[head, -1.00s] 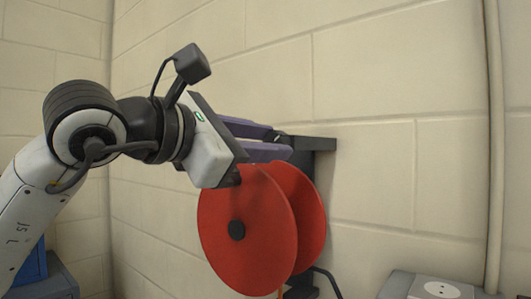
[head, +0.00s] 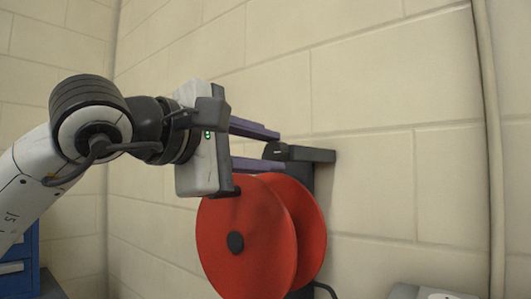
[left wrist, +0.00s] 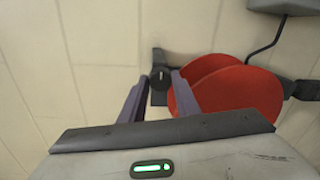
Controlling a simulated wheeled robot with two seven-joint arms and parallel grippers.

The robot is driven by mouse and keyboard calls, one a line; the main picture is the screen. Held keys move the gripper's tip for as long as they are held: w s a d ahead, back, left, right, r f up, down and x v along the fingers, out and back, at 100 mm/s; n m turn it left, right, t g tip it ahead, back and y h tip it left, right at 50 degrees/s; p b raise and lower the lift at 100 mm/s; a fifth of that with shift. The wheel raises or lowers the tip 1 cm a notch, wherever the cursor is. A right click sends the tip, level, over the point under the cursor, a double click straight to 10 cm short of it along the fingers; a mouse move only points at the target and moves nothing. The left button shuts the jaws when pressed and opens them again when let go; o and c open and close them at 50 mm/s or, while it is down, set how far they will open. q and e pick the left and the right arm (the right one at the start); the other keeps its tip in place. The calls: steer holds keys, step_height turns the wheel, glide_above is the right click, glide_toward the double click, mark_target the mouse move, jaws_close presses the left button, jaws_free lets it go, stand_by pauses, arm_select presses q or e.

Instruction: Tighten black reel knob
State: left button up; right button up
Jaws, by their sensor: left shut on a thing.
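The black reel knob (head: 275,151) sits on a dark wall bracket (head: 315,155) above the red reel (head: 220,265). My left gripper (head: 278,150) reaches in from the left, its purple fingers above and below the knob, and is shut on it. In the left wrist view the knob (left wrist: 160,76), with a pale mark on its face, shows between the fingertips (left wrist: 158,84). The two-disc reel (left wrist: 240,88) is right beside one finger there. Its black hub (head: 235,243) faces the head camera. My right gripper is not in view.
A pale block wall (head: 370,90) stands close behind the bracket, with a vertical pipe (head: 497,180) at the right. A grey box (head: 430,292) is at the lower right and a blue cabinet (head: 15,268) at the lower left. A black cable (left wrist: 268,46) runs near the reel.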

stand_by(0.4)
arm_select(q)
steer(key=o, duration=1.1)
steer(key=shift+c, duration=0.2)
steer(key=shift+s, duration=0.1)
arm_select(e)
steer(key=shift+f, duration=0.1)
arm_select(q)
steer(key=shift+s+a, duration=0.25)
steer(key=b+v, duration=0.2)
steer(key=v, duration=0.7)
steer(key=shift+s, duration=0.2)
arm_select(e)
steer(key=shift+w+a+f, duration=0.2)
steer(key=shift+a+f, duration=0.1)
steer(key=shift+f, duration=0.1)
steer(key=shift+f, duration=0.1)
